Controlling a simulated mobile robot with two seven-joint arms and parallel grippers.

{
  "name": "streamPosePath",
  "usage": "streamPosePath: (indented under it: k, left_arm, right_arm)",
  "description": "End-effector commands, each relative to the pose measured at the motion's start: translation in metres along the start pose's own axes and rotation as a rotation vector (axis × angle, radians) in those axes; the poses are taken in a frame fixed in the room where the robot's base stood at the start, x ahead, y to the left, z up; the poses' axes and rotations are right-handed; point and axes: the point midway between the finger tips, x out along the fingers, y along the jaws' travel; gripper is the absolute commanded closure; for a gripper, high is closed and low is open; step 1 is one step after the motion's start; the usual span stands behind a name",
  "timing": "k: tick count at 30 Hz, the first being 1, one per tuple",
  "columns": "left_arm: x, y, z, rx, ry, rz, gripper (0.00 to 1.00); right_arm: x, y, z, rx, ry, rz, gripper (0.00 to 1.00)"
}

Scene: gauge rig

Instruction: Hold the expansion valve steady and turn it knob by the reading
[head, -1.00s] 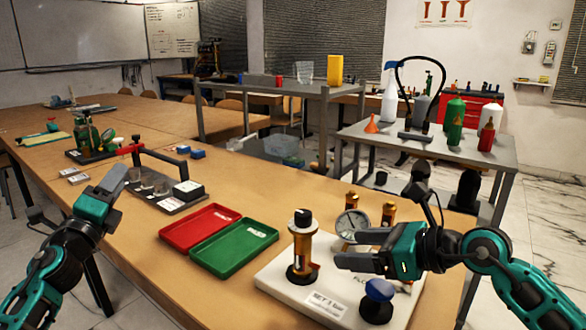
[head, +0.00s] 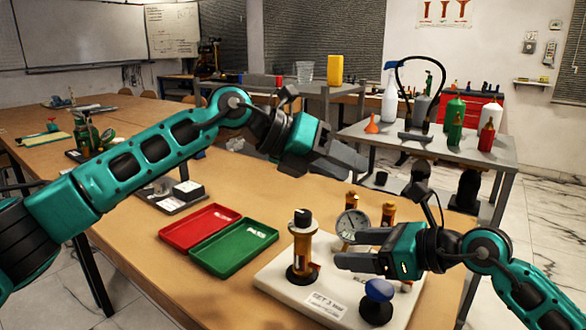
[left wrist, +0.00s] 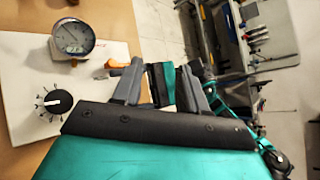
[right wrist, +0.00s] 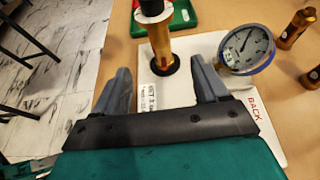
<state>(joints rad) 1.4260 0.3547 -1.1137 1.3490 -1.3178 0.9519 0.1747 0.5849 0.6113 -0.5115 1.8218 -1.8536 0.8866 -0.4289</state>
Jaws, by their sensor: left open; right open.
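The expansion valve (head: 303,252) is an upright brass body with a black knob (head: 302,217) on top, on a white board (head: 270,283). In the left wrist view the knob (left wrist: 52,101) shows from above, ringed by tick marks. A round dial gauge (head: 352,224) stands behind; its needle shows in the right wrist view (right wrist: 246,50), but its figures are too small to read. My right gripper (head: 346,249) is open, right of the valve. In the right wrist view the valve (right wrist: 160,45) lies ahead between the fingertips, apparently untouched. My left gripper (head: 330,160) is open and empty, above and behind the valve.
A blue knob (head: 378,290) stands at the board's front right, near my right gripper. Brass fittings (head: 388,213) stand near the gauge. A green tray (head: 235,247) and a red tray (head: 200,227) lie left of the board. A grey cart (head: 480,150) with bottles stands behind.

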Motion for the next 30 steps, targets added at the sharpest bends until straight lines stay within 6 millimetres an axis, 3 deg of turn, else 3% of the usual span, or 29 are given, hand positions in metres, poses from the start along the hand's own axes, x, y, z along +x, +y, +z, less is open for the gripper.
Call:
streamPosePath:
  k: [5,15,23,30]
  left_arm:
    - [0.000,0.008,-0.017,0.013,0.233,0.261,0.57]
    - [-0.050,0.041,-0.021,-0.042,0.411,0.724,0.57]
    - [-0.061,0.046,-0.020,-0.058,0.422,0.798,0.57]
    - [-0.060,0.045,-0.020,-0.057,0.422,0.794,0.57]
  right_arm:
    - [0.000,0.000,0.000,0.000,0.000,0.000,0.27]
    - [0.000,0.000,0.000,0.000,0.000,0.000,0.27]
    - [0.012,0.000,0.001,0.002,-0.002,0.002,0.27]
    - [0.056,0.001,0.001,0.002,-0.002,0.003,0.27]
